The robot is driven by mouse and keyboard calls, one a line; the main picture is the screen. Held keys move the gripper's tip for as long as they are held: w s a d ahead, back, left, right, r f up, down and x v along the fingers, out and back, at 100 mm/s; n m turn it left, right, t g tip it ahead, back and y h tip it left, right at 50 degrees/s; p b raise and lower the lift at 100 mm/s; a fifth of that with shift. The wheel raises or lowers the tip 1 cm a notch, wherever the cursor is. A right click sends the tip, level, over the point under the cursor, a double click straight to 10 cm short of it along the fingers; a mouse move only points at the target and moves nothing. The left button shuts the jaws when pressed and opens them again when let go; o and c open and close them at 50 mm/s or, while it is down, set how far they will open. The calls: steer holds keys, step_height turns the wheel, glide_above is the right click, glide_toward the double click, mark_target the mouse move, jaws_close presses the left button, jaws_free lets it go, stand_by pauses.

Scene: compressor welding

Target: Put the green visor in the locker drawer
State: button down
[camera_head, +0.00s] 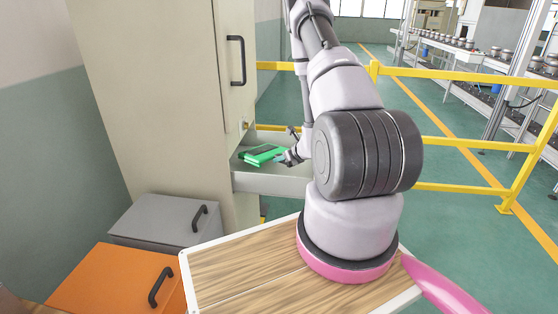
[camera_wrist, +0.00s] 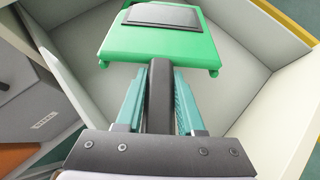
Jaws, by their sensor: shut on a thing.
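The green visor (camera_head: 262,154) has a dark panel and is at the open locker drawer (camera_head: 271,184), within its opening as seen in the head view. In the wrist view the visor (camera_wrist: 160,42) shows at the top, over the pale drawer interior (camera_wrist: 236,60). My gripper (camera_head: 288,157) reaches into the drawer area from the right. Its two teal fingers (camera_wrist: 160,88) are shut on a dark stem below the visor. I cannot tell whether the visor touches the drawer floor.
The tall beige locker (camera_head: 160,90) has a black handle above the drawer. A grey box (camera_head: 160,218) and an orange box (camera_head: 112,282) with black handles stand at the lower left. Yellow railings (camera_head: 450,147) run behind and to the right of my arm.

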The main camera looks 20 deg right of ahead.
steer(key=w+f, duration=0.1)
steer(key=w+d, duration=0.1)
steer(key=w+f, duration=0.1)
steer(key=w, duration=0.1)
steer(key=shift+d+f, duration=0.2)
steer(key=shift+f, duration=0.15)
steer(key=shift+w+f, duration=0.15)
steer(key=shift+w, duration=0.05)
steer(key=shift+f, duration=0.1)
steer(key=c, duration=0.5)
jaws_free()
steer(key=shift+d, duration=0.1)
